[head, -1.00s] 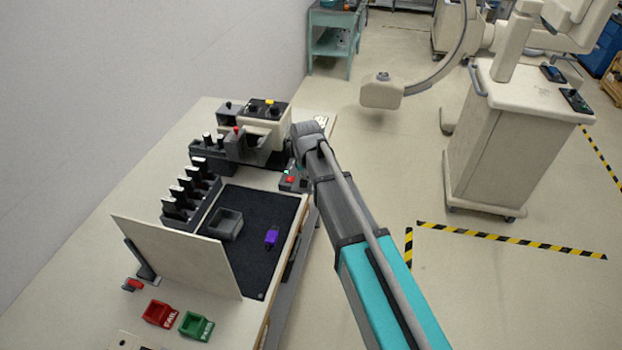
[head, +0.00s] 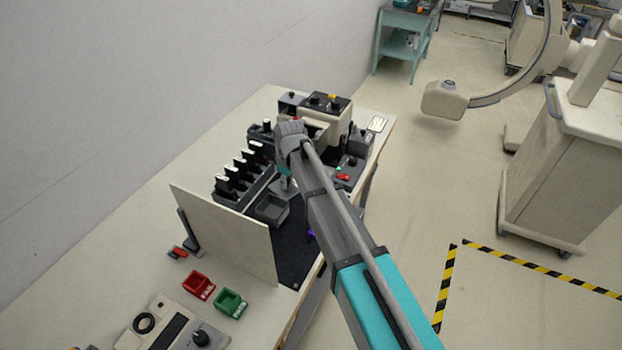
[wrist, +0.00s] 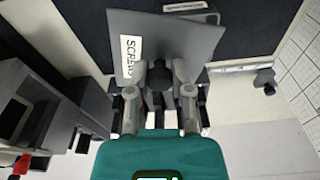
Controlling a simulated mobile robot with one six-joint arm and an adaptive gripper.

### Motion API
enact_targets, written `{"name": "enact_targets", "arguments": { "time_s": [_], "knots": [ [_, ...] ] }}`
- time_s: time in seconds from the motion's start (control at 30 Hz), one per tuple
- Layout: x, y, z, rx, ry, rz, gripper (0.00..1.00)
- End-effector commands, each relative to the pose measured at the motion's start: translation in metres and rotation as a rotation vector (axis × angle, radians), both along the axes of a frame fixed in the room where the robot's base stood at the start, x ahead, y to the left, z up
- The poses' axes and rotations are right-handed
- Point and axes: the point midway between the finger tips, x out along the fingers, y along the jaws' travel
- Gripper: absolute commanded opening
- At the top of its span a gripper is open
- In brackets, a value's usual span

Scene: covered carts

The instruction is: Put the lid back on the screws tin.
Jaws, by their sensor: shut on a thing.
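My gripper (wrist: 168,80) is shut on the screws lid (wrist: 200,38), a flat grey plate with a white label reading SCREWS, in the wrist view. An open grey square box (head: 271,209), probably the screws tin, sits on the mat just below and left of the gripper. No label on it is readable. Whether lid and box touch cannot be told.
A rack of black upright pieces (head: 238,178) stands left of the box. An upright beige panel (head: 222,232) stands in front. A beige-and-black device (head: 325,108) stands behind. A red bin (head: 198,284) and green bin (head: 230,302) lie in front of the panel.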

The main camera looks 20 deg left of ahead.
Motion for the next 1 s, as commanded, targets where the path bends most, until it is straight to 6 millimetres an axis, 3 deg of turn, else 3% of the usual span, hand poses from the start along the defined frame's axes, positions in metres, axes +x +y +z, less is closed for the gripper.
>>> {"name": "enact_targets", "arguments": {
  "time_s": [0.1, 0.3, 1.0],
  "knots": [
    [-0.014, 0.022, 0.000, 0.005, 0.000, 0.132, 0.00],
    [-0.028, 0.040, -0.001, 0.011, -0.003, 0.261, 0.00],
    [-0.031, 0.043, -0.005, 0.013, -0.004, 0.289, 0.00]
  ]
}}
